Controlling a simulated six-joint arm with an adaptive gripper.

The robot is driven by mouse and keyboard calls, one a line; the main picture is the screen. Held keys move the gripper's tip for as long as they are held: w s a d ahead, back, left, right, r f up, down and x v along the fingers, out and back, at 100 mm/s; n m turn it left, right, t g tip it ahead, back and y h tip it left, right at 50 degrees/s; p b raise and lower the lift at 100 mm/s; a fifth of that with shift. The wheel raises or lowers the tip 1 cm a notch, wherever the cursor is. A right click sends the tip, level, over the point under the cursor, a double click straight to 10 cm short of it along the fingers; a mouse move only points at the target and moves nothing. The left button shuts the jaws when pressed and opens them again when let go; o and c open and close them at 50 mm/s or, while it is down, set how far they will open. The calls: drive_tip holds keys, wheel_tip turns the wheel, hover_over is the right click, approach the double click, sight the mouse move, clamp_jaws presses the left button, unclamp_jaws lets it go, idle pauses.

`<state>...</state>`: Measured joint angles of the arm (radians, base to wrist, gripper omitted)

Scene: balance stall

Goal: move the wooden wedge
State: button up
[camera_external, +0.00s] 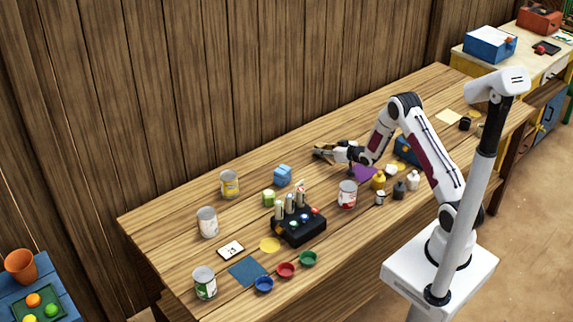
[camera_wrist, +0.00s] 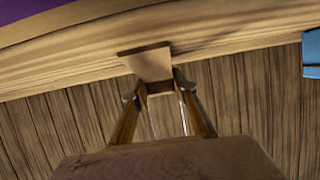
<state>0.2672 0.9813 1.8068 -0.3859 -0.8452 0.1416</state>
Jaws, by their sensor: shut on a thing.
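The wooden wedge (camera_wrist: 147,62) is a pale tan block between my fingertips in the wrist view. My gripper (camera_wrist: 156,88) is shut on it, with one finger on each side. In the outside view my gripper (camera_external: 328,152) points left near the back edge of the table, low over it or at its surface. The wedge is too small there to make out clearly from the fingers. Whether it touches the table cannot be told. A blurred brown wooden-looking surface fills the bottom of the wrist view, and I cannot tell what it is.
Yellow and white bottles stand front right.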

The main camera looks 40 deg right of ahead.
sight(307, 165)
drive_tip(key=shift+a, duration=4.65)
drive_tip(key=o, duration=1.2)
drive_tip(key=shift+o, duration=0.2)
drive_tip(key=shift+s+r, duration=0.1)
drive_tip(key=shift+s, duration=0.1)
drive_tip(key=shift+v, duration=3.55)
